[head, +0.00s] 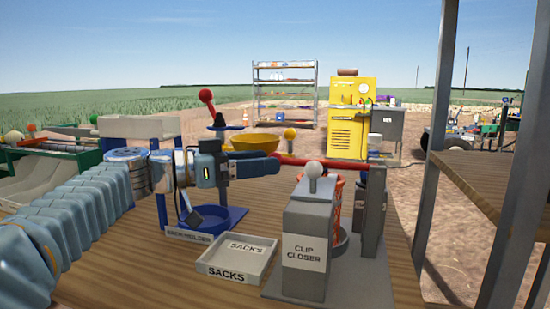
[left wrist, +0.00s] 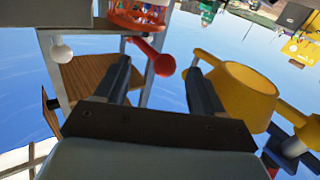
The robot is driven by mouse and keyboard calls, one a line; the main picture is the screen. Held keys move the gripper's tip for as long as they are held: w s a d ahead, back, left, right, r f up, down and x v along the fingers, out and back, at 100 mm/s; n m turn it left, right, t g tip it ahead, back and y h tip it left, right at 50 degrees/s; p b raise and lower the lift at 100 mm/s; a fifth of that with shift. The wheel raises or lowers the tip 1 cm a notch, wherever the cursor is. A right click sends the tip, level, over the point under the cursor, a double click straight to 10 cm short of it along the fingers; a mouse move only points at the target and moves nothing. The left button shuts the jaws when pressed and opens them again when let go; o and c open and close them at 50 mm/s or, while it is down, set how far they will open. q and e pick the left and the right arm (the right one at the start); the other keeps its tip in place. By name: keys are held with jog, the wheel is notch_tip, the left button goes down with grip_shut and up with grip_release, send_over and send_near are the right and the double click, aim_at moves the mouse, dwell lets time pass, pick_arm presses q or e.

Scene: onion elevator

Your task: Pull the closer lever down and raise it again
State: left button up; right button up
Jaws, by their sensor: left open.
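The pale knob (left wrist: 61,52) is left of the fingers there. My right gripper is not in view.
A grey sacks tray (head: 240,258) lies left of the closer. An orange basket (head: 338,195) sits behind the closer. A yellow bowl (head: 251,141) is beyond. A grey post (head: 455,80) stands right.

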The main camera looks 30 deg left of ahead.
pick_arm(q)
jog(key=shift+x, duration=1.8)
jog(key=shift+c, duration=0.2)
grip_shut()
